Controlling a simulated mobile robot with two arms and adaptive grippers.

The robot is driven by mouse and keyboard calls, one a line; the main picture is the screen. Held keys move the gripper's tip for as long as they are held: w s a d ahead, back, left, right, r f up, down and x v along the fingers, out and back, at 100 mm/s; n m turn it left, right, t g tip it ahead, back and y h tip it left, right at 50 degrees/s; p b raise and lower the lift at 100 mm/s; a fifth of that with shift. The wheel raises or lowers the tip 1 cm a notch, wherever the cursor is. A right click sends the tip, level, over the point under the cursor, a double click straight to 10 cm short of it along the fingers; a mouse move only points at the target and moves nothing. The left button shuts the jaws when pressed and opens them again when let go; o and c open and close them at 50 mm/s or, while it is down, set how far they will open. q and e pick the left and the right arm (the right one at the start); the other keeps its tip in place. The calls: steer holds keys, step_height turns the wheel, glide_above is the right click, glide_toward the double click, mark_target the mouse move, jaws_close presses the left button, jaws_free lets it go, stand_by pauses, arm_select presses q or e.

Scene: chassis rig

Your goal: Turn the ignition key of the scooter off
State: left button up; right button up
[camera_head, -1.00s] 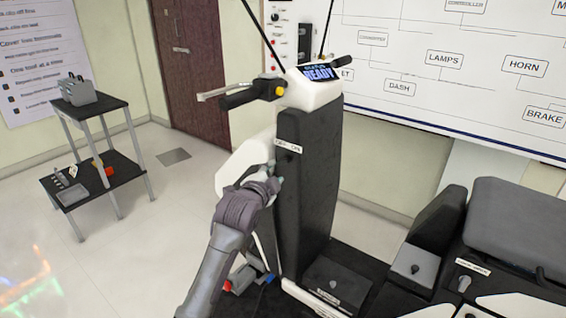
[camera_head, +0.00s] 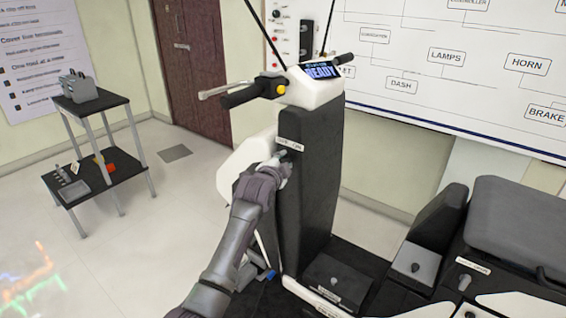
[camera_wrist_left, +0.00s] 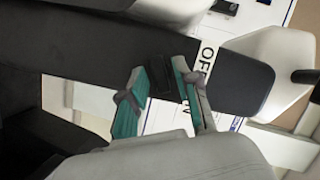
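The scooter (camera_head: 312,190) stands in the middle of the head view, with a black front column and a display (camera_head: 320,70) reading READY. A white label (camera_head: 290,144) is on the column; in the wrist view its letters (camera_wrist_left: 207,58) include OFF. My left gripper (camera_head: 284,158) is at the column just below the label. In the left wrist view its teal-padded fingers (camera_wrist_left: 161,72) are apart, on either side of a small dark block, seemingly the ignition key (camera_wrist_left: 160,78). I cannot tell whether they touch it. The head view hides the key behind the gripper. My right gripper is not in view.
The handlebar (camera_head: 250,93) is above the gripper. The scooter's seat (camera_head: 520,225) is at the right. A two-tier trolley (camera_head: 95,105) stands at the left, with clear floor between. A whiteboard (camera_head: 470,80) is on the wall behind.

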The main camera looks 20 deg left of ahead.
arm_select(q)
jaws_close()
steer(key=shift+r+n+p, duration=0.15)
steer(key=shift+n+p, duration=0.15)
steer(key=shift+p, duration=0.5)
steer(key=shift+a+r+n+g+h+p, duration=0.15)
steer(key=shift+n+g+h+p, duration=0.35)
steer(key=shift+n+p, duration=0.55)
steer(key=shift+n+h+p, duration=0.3)
steer(key=shift+n+p, duration=0.15)
steer(key=shift+p, duration=0.4)
steer(key=shift+n+g+h+p, duration=0.3)
steer(key=shift+n+g+h, duration=0.25)
steer(key=shift+n, duration=0.35)
steer(key=n+h, duration=0.1)
steer(key=n+g+b, duration=0.1)
steer(key=shift+w+a+f+n+h, duration=0.1)
steer(key=shift+a+f+n+h, duration=0.1)
steer(key=shift+n+h, duration=0.2)
steer(key=shift+d, duration=0.1)
